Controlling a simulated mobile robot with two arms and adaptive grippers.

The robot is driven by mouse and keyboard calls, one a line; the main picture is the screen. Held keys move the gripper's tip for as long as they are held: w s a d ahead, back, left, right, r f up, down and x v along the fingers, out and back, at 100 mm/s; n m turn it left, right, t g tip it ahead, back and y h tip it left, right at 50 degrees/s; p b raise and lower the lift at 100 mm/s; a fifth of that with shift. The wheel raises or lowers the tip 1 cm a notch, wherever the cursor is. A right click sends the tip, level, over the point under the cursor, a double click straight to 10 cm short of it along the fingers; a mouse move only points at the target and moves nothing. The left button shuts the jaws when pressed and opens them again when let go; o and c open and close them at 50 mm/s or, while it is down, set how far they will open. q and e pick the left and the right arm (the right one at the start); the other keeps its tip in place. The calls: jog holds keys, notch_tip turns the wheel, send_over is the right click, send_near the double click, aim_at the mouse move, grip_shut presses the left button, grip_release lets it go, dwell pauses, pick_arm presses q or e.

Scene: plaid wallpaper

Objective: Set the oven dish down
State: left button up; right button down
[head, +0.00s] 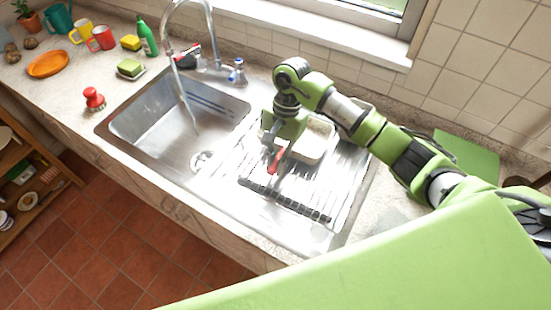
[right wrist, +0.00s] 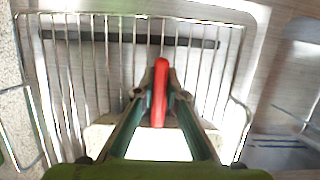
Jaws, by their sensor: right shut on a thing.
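The oven dish (head: 316,146) is a pale, rectangular dish at the far part of the drainboard, partly hidden by my right arm. My right gripper (head: 279,150) points down at its left side, shut on a red, handle-like part (head: 274,162). In the right wrist view the red part (right wrist: 161,92) is between the fingertips, with the pale dish (right wrist: 103,137) behind the fingers. The join between red part and dish is hidden. I cannot tell whether the dish touches the rack below. My left gripper is not in view.
A dark-ribbed drying rack (head: 300,201) covers the drainboard, its near part bare. The steel sink (head: 165,140) with running faucet (head: 187,18) lies left. A red brush (head: 94,99), sponge (head: 130,67), green bottle (head: 147,38) and orange plate (head: 48,64) stand farther left.

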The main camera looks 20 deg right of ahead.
jog(key=c, duration=2.1)
grip_release()
jog(key=shift+w+d+r+b, duration=0.1)
jog(key=shift+w+r+b, duration=0.1)
jog(key=shift+r+b, duration=0.25)
jog(key=b+v, duration=0.4)
jog(key=v, duration=0.5)
jog(key=shift+r, duration=0.15)
jog(key=shift+v, duration=0.85)
jog(key=shift+s, duration=0.15)
